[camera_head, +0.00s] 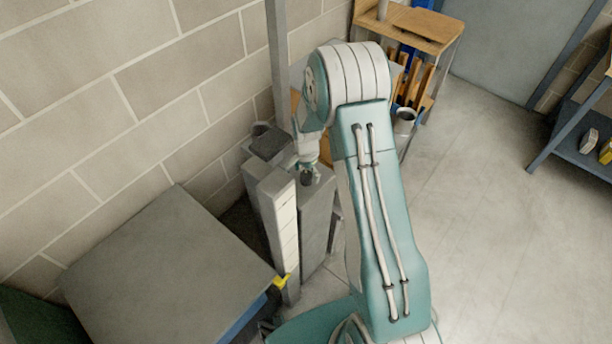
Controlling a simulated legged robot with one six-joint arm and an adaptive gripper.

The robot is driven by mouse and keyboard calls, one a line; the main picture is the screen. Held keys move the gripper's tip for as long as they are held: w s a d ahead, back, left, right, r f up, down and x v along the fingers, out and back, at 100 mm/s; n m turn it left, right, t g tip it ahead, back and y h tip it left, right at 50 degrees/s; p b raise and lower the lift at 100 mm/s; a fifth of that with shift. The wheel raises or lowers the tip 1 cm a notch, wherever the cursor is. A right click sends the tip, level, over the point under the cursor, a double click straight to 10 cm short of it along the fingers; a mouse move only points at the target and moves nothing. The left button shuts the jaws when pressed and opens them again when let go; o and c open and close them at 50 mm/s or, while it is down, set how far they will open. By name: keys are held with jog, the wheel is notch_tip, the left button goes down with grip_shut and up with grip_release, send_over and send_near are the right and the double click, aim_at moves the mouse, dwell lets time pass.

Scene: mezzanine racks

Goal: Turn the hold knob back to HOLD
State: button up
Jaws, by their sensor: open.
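My gripper (307,166) points down over the top of a grey pedestal (317,215) beside the wall. It is small in the picture, and the gap between its fingers is hard to make out. A small dark round piece (306,179), which looks like the hold knob, shows at the fingertips on the pedestal's top. I cannot tell whether the fingers are around it, touching it or just above it. No HOLD marking or pointer on the knob can be read from here. My arm covers the right side of the pedestal.
A pale panel (284,225) stands against the pedestal's left. A grey flat-topped cabinet (170,265) is at lower left. A brick wall (150,90) runs behind. A wooden-topped stand (425,25) is at the back, a blue rack (570,145) at right. The floor (480,200) right of my arm is clear.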

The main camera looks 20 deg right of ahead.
jog(key=shift+f, duration=0.75)
jog(key=c, duration=1.1)
